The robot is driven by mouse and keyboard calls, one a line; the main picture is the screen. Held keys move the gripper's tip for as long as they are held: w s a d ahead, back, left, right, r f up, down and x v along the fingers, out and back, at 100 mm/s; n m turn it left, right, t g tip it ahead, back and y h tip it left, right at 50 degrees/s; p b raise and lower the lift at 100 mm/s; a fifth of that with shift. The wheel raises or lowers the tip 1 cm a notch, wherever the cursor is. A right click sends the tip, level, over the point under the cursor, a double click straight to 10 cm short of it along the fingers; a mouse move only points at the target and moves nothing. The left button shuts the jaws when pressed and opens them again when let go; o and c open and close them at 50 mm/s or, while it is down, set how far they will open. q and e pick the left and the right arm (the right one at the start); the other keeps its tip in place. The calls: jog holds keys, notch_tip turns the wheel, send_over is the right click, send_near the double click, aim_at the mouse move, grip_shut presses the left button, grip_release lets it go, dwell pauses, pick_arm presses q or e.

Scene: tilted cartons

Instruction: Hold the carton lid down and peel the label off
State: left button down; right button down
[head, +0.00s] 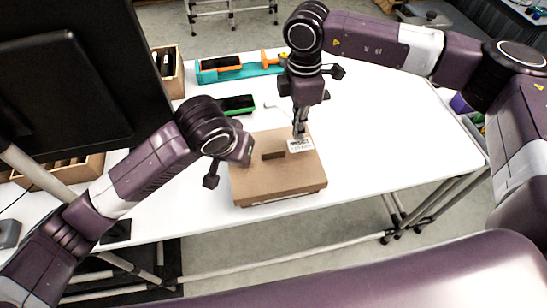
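A brown cardboard carton (270,181) sits near the front edge of the white table, its lid facing up. A small darker brown block or handle (273,155) is on the lid. A white label (299,146) with dark print is on the lid's right rear part. My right gripper (299,133) points down right at the label; its fingertips look close together, but whether they grip the label cannot be seen. My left gripper (228,166) is at the carton's left side, over or beside the lid's left edge; its fingers are mostly hidden by its wrist.
A teal tray (240,74) with orange and black items lies at the back of the table (400,130). A green and black object (237,104) lies behind the carton. A wooden box (168,72) stands back left, and a dark monitor blocks the left.

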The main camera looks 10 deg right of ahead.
pick_arm(q)
jog(key=shift+f, duration=0.15)
pick_arm(e)
jog(key=shift+r, duration=1.9)
jog(key=shift+r, duration=0.1)
